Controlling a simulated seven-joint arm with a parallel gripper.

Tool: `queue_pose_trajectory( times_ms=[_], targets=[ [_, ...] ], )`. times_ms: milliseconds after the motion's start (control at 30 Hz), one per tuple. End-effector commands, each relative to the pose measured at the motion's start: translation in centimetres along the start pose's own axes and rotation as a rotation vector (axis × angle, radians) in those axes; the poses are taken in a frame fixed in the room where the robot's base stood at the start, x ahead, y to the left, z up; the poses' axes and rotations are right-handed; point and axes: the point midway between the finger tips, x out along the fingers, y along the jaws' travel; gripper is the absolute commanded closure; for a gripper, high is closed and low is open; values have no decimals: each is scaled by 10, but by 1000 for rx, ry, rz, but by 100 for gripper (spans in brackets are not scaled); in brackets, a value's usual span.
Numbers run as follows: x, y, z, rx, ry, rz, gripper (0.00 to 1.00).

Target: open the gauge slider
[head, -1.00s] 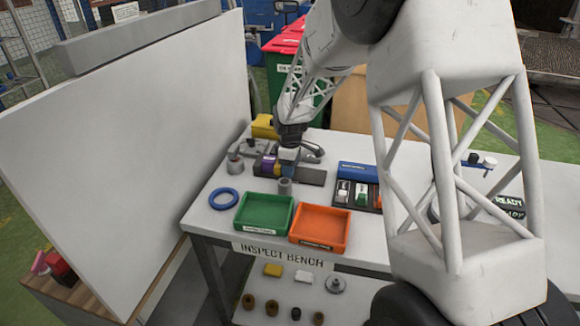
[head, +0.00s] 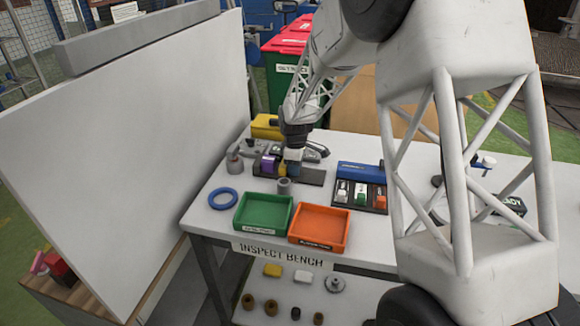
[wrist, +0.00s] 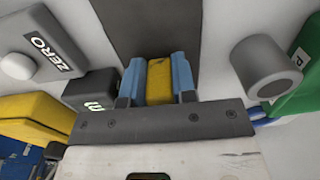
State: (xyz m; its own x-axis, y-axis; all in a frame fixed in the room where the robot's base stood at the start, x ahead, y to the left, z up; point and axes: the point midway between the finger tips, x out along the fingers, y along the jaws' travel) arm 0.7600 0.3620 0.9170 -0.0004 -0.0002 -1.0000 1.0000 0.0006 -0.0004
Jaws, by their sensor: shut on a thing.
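My gripper (head: 292,168) is over the dark rail (head: 312,177) on the inspection bench. In the wrist view its two blue fingers (wrist: 158,80) are shut on a yellow block (wrist: 160,82), one finger on each side. The block seems to be the gauge slider's grip. The bare dark rail (wrist: 155,28) runs away beyond the fingers. In the head view a little of the yellow block (head: 283,170) shows beside the fingers, with a purple part (head: 268,163) to its left. The block's underside is hidden.
A grey cylinder (head: 284,186) stands close in front of the rail, also in the wrist view (wrist: 266,68). A green tray (head: 263,214) and an orange tray (head: 320,229) lie nearer the front. A blue case (head: 360,172) is to the right, a blue ring (head: 223,199) to the left.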

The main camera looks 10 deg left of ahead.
Motion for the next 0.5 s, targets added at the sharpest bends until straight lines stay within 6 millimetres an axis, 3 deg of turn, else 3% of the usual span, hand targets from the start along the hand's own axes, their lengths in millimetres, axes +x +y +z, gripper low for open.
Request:
queue_pose_trajectory(
  times_ms=[300,500],
  targets=[
    [-1,1,54,3,0,1,100],
    [-1,0,66,1,0,2,100]
  ],
)
